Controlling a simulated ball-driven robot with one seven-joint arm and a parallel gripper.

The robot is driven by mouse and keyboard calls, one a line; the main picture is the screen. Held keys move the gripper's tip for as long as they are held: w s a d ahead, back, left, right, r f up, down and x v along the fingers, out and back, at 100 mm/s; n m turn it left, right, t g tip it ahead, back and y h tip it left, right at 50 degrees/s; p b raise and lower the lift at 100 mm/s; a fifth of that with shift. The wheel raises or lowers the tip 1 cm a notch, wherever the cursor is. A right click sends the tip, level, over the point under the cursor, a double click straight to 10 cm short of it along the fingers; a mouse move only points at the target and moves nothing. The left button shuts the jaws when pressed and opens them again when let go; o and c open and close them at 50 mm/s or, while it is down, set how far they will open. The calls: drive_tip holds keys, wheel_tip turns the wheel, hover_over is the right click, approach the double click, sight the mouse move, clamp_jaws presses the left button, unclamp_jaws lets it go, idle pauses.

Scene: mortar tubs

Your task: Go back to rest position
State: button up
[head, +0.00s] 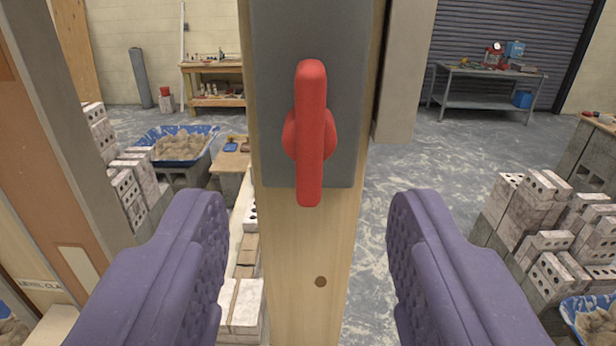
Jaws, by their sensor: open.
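My gripper (308,235) is open, its two purple padded fingers standing wide apart at the left and right of the lower picture. Nothing is between the pads but the view of a wooden post (300,265) beyond. A red handle (311,135) stands upright on a dark grey plate (275,95) fixed to the post. The handle is centred just above the gap between the fingertips, and no finger appears to touch it.
Stacked bricks (550,225) stand at the right, and more bricks (125,185) at the left. A blue tub (210,135) of mortar sits at the back left. A metal table (485,75) and a wooden bench (215,85) stand far back. Open floor (430,165) lies right of the post.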

drive_tip(key=w+f+y+b, duration=0.1)
drive_tip(key=b, duration=0.5)
drive_tip(key=w+f+y+b, duration=0.1)
drive_tip(key=y+b, duration=0.1)
drive_tip(key=b, duration=0.4)
drive_tip(key=shift+w+d+f+n, duration=0.2)
drive_tip(key=shift+d+f+n, duration=0.1)
drive_tip(key=shift+d+n, duration=0.1)
drive_tip(key=s+d+f+g+h+b, duration=0.1)
drive_tip(key=s+d+f+b, duration=0.1)
drive_tip(key=s+d+b, duration=0.3)
drive_tip(key=s+d+f+g+h+b, duration=0.1)
drive_tip(key=s+d+f+b, duration=0.2)
drive_tip(key=d+b, duration=0.8)
drive_tip(key=s+b, duration=0.1)
drive_tip(key=b, duration=0.6)
drive_tip(key=shift+s+d+f+m+g, duration=0.15)
drive_tip(key=shift+s+d+m+g, duration=0.15)
drive_tip(key=shift+s+d, duration=0.05)
